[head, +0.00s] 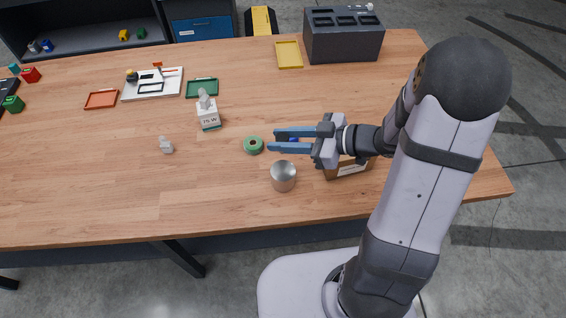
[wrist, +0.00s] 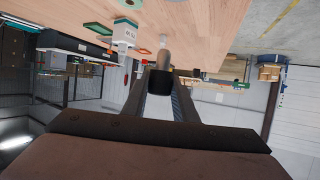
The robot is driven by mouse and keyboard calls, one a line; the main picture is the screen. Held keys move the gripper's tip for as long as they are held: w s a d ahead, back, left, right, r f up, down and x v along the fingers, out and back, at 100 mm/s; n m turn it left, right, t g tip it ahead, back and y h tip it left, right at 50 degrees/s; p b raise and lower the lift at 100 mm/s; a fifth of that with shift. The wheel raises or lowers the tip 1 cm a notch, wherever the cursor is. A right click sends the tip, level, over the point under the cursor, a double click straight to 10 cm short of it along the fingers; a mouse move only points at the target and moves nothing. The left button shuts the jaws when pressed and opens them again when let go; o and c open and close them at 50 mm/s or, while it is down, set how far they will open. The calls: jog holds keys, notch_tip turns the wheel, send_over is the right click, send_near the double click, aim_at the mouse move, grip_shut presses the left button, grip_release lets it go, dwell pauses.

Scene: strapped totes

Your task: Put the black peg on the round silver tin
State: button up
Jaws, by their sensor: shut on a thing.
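The round silver tin (head: 283,177) stands on the wooden table in the head view, just below my fingertips in the picture. My gripper (head: 272,140) points left over the table, its two blue fingers apart by the width of what they hold. In the wrist view a black block-like thing, which I take as the black peg (wrist: 160,80), sits between the fingertips (wrist: 160,88). In the head view the peg is not clearly visible.
A green ring (head: 253,145) lies left of my fingertips. A brown box (head: 347,170) stands under my wrist. A white box with a green base (head: 208,115) and a small pale figure (head: 166,145) stand farther left. The table's front left is clear.

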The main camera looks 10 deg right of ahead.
jog(key=shift+f+p, duration=0.35)
jog(key=shift+f, duration=4)
jog(key=shift+f, duration=0.15)
jog(key=o, duration=1.1)
jog(key=shift+c, duration=0.2)
jog(key=shift+d+r, duration=0.15)
jog(key=shift+r, duration=0.05)
jog(key=b+v, duration=0.2)
jog(key=v, duration=0.9)
jog(key=shift+d+r+b, duration=0.2)
jog(key=shift+d+b, duration=0.05)
jog(key=shift+b, duration=0.15)
jog(key=shift+s, duration=0.1)
